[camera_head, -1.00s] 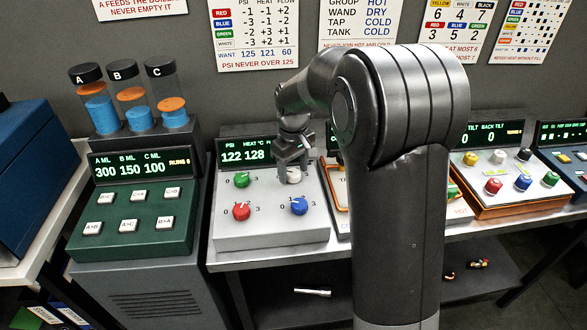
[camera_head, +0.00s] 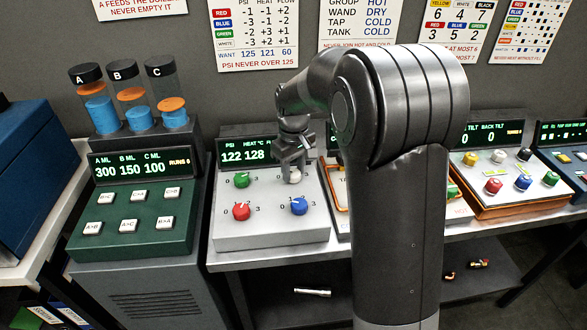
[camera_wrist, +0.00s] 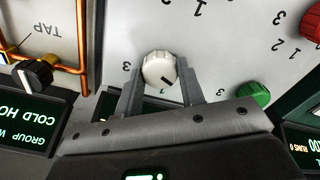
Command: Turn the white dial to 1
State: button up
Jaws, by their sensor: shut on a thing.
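The white dial (camera_head: 294,176) is at the upper right of the light grey panel (camera_head: 262,232), under my gripper (camera_head: 292,172). In the wrist view the white dial (camera_wrist: 160,69) sits between the two fingers of my gripper (camera_wrist: 161,82), and its dark pointer mark slants. My gripper is shut on the dial. The panel's display (camera_head: 246,153) reads PSI 122 and HEAT 128; its right part is hidden behind my gripper. In the wrist view a 1 shows above the dial and a 3 to its left; the pointer's setting is hard to tell.
A green dial (camera_head: 242,180), a red dial (camera_head: 241,211) and a blue dial (camera_head: 299,206) share the panel close by. A green console (camera_head: 130,225) stands to the left. An orange-edged panel (camera_head: 338,205) is close on the right, partly hidden by my arm.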

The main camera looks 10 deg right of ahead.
aim_at(294, 173)
jog(key=shift+m, duration=0.3)
jog(key=m, duration=0.3)
jog(key=shift+m, duration=2.5)
jog(key=o, duration=1)
jog(key=shift+r, duration=0.15)
notch_tip(294, 173, up, 10)
jog(key=shift+r, duration=0.25)
jog(key=shift+s, duration=0.1)
